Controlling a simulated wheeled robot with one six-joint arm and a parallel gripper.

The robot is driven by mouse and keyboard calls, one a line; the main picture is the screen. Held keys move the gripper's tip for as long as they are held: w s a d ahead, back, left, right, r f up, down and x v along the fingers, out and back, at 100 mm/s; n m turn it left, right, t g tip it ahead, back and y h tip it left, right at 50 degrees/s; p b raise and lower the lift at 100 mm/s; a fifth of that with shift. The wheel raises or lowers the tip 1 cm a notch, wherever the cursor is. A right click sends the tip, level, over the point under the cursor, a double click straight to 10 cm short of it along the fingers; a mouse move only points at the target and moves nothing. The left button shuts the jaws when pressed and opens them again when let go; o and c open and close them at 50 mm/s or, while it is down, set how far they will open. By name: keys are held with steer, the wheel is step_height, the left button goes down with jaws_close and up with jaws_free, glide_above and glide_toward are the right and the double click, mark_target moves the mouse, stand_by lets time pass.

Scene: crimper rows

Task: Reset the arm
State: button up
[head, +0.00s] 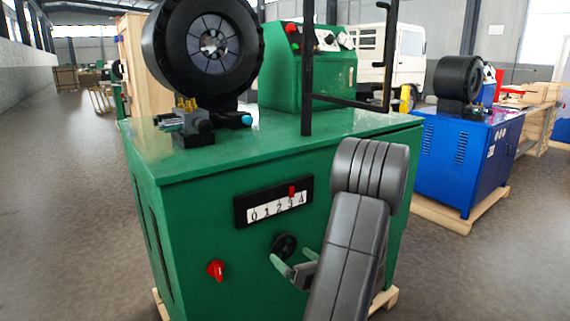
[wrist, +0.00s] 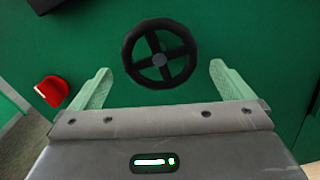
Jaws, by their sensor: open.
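My gripper (head: 291,271) is open in front of the green crimping machine (head: 225,242), low on its front panel. In the wrist view my gripper (wrist: 160,88) shows its two pale green fingers spread apart, with nothing held. A black four-spoked handwheel (wrist: 160,54) appears between and beyond the fingers. The handwheel (head: 284,246) also shows in the head view, just above the fingers. I cannot tell whether any finger touches it. A red knob (head: 215,269) is left of the wheel; the red knob (wrist: 50,91) shows left of the fingers in the wrist view.
A scale (head: 274,201) numbered 0 to 4 has a red marker near 3. The round black crimping head (head: 208,45) and a black post (head: 307,70) stand on top. A blue machine (head: 465,150) stands on a pallet at right. The floor (head: 60,200) at left is clear.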

mark_target(286, 248)
steer(key=shift+x, duration=1.65)
steer(key=shift+s+d, duration=0.1)
steer(key=shift+s, duration=0.05)
steer(key=p+v, duration=0.1)
steer(key=v, duration=1.3)
steer(key=b+x, duration=0.2)
steer(key=x, duration=1.2)
steer(key=shift+w+f, duration=0.2)
steer(key=n+b, duration=0.4)
steer(key=n, duration=0.1)
steer(key=n+b, duration=0.4)
steer(key=shift+n, duration=0.3)
steer(key=n+b, duration=0.3)
steer(key=n, duration=0.2)
steer(key=shift+r, duration=0.15)
steer(key=n+b, duration=0.1)
steer(key=n, duration=0.4)
steer(key=shift+r, duration=0.2)
